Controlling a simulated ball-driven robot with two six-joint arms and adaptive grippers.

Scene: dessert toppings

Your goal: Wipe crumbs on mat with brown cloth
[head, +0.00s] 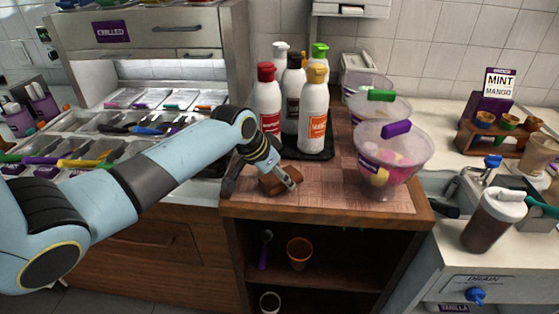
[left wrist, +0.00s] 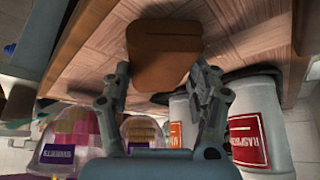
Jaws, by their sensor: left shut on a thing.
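The brown cloth (head: 279,181) is a small folded pad low over the front left of the mat. It also shows in the left wrist view (left wrist: 163,52), between the fingertips. My left gripper (head: 288,184) is shut on the cloth. I cannot tell whether the cloth touches the mat. The mat (head: 335,192) is a reddish-brown, plank-patterned surface on top of the wooden cabinet. No crumbs can be made out; any under the cloth or gripper are hidden. My right gripper is not in view.
Several sauce bottles (head: 313,120) stand on a black tray behind the cloth. Clear bowls with coloured scoops stand at the right, the nearest (head: 410,160) on the mat. Topping bins (head: 95,135) lie left. The mat's front middle is clear up to the cabinet's front edge.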

